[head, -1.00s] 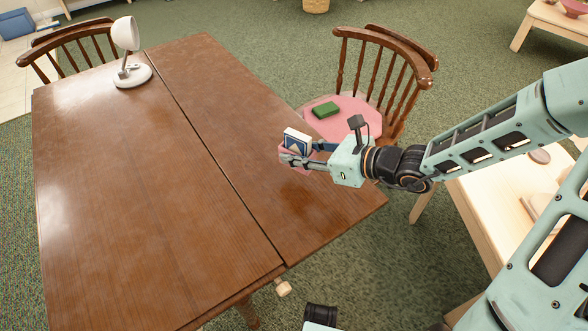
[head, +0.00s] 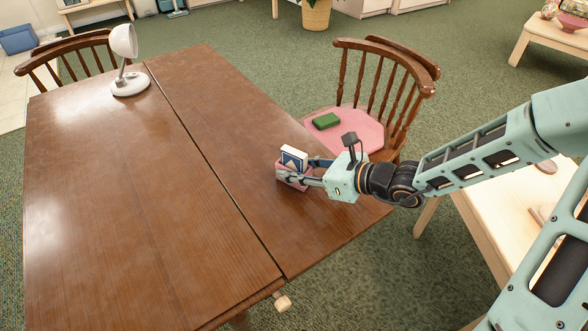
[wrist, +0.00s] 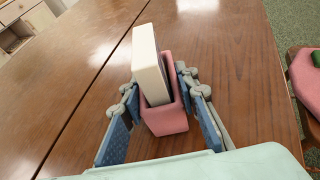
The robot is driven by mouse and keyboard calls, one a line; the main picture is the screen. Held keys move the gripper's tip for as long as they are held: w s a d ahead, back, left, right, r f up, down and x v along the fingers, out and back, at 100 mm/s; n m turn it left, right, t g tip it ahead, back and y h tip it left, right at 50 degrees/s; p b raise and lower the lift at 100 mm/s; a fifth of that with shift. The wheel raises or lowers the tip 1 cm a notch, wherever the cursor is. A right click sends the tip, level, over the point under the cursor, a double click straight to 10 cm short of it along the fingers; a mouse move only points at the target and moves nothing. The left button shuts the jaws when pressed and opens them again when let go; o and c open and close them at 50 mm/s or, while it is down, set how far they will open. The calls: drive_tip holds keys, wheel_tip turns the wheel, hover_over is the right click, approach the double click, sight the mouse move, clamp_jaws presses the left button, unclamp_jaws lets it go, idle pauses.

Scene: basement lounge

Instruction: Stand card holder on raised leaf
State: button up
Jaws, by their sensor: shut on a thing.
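The card holder (head: 291,178) is a small pink open box with a white-and-blue card pack (head: 294,157) standing in it. It is upright over the right-hand leaf (head: 225,120) of the brown wooden table, near its right edge. My gripper (head: 298,173) reaches in from the right and is shut on the holder. In the wrist view the holder (wrist: 166,122) sits between the two blue-padded fingers, with the pale side of the pack (wrist: 150,62) rising above it. I cannot tell whether its base touches the leaf.
A white lamp (head: 127,82) stands at the table's far left. A chair (head: 350,135) with a pink seat and a green block (head: 326,121) is close beyond the right edge. A light wooden table (head: 500,225) lies under my arm. The leaf around the holder is clear.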

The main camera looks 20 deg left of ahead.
drive_tip(key=shift+f, duration=0.25)
drive_tip(key=o, duration=1.1)
drive_tip(key=shift+r, duration=0.1)
drive_tip(key=shift+o, duration=0.2)
drive_tip(key=shift+r, duration=0.1)
drive_tip(key=shift+d+r, duration=0.15)
drive_tip(key=shift+r, duration=0.1)
drive_tip(key=p+v, duration=0.4)
drive_tip(key=v, duration=0.7)
drive_tip(key=shift+s+d, duration=0.2)
drive_tip(key=shift+d, duration=0.15)
